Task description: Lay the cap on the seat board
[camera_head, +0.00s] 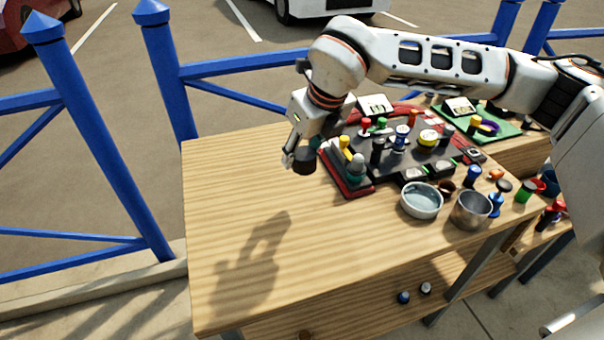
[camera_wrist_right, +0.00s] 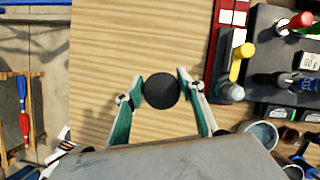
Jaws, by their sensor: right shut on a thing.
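My right gripper (camera_head: 302,153) is shut on a dark, round cap (camera_head: 304,163). In the right wrist view the cap (camera_wrist_right: 161,91) shows as a black disc between the two fingertips of the right gripper (camera_wrist_right: 160,88). The gripper and cap are above the pale wooden board (camera_head: 225,220), left of the dark panel. Their shadow falls on the board nearer the front. The board also fills much of the right wrist view (camera_wrist_right: 110,50). I see no left gripper.
A dark panel with red edges (camera_head: 350,188) holds several coloured knobs and posts. A bowl of bluish content (camera_head: 421,201) and a metal cup (camera_head: 471,210) stand at the board's right. The board's left and front are clear. Blue railings (camera_head: 100,140) stand beyond the left edge.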

